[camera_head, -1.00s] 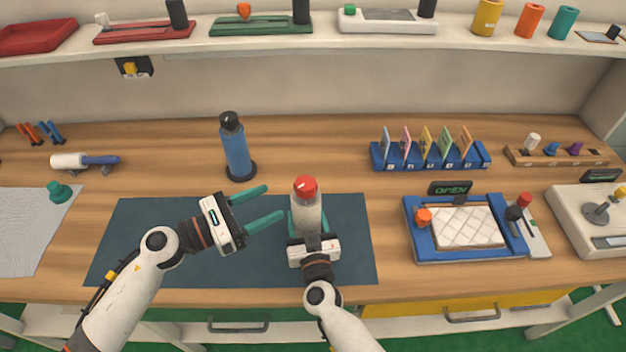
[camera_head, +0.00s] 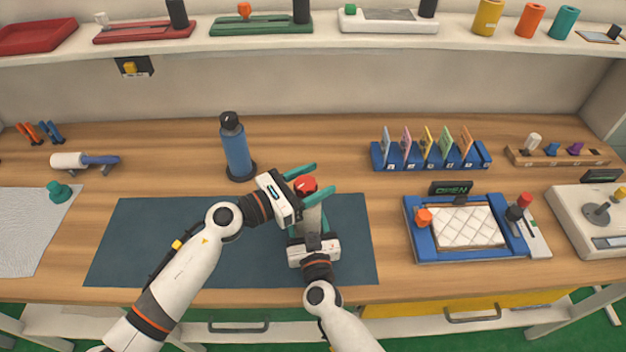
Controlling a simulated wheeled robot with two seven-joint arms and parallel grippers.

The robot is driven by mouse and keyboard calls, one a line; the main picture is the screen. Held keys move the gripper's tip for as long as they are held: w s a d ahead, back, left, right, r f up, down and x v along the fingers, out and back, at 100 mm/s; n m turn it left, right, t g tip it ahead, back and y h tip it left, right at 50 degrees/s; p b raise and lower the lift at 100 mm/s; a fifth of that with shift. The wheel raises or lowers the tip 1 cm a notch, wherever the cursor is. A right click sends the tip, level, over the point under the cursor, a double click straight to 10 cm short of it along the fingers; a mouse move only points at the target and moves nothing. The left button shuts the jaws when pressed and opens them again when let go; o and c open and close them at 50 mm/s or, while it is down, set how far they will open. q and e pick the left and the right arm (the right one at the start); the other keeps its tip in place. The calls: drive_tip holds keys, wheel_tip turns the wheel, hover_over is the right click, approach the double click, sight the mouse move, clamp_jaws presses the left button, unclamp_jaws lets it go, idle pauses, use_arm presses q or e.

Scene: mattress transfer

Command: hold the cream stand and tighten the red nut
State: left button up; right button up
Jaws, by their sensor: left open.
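The cream stand (camera_head: 312,222) is upright on the dark mat (camera_head: 170,240), with the red nut (camera_head: 306,185) on its top. My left gripper (camera_head: 318,179) is open, with its two green fingers on either side of the red nut. I cannot tell whether they touch it. My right gripper (camera_head: 306,222) is low at the front of the stand, with a green finger showing along the stand's left side. It appears to be around the stand, but its fingertips are mostly hidden, so its grip is unclear.
A blue bottle (camera_head: 236,150) stands behind the mat, close to my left gripper. A blue frame with a quilted pad (camera_head: 465,227) and an OPEN sign (camera_head: 450,188) lies to the right. A blue card rack (camera_head: 430,157) stands at the back right.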

use_arm(q)
drive_tip(key=c, duration=1)
drive_tip(key=shift+m+g, duration=0.3)
drive_tip(key=shift+g, duration=0.2)
drive_tip(key=m+g+h, duration=0.1)
drive_tip(key=m+g, duration=0.1)
drive_tip(key=g, duration=0.1)
drive_tip(key=shift+s+m+g+h, duration=0.1)
drive_tip(key=shift+m+g+h, duration=0.3)
drive_tip(key=m+g, duration=0.2)
drive_tip(key=g, duration=0.1)
drive_tip(key=m+g, duration=0.1)
drive_tip(key=g, duration=0.1)
drive_tip(key=shift+s+m+g, duration=0.2)
drive_tip(key=shift+m+g, duration=0.2)
drive_tip(key=m+g, duration=0.1)
drive_tip(key=g, duration=0.1)
drive_tip(key=m+g+y, duration=0.1)
drive_tip(key=g, duration=0.1)
drive_tip(key=m+g, duration=0.2)
drive_tip(key=shift+s+r+y, duration=0.1)
drive_tip(key=shift+s+y, duration=0.2)
drive_tip(key=shift+s, duration=0.05)
drive_tip(key=shift+s+m+g+y, duration=0.2)
drive_tip(key=shift+m+g+y, duration=0.6)
drive_tip(key=shift+m+g, duration=0.5)
drive_tip(key=shift+a+g+y, duration=0.15)
drive_tip(key=shift+g+y, duration=0.15)
drive_tip(key=shift+g, duration=0.3)
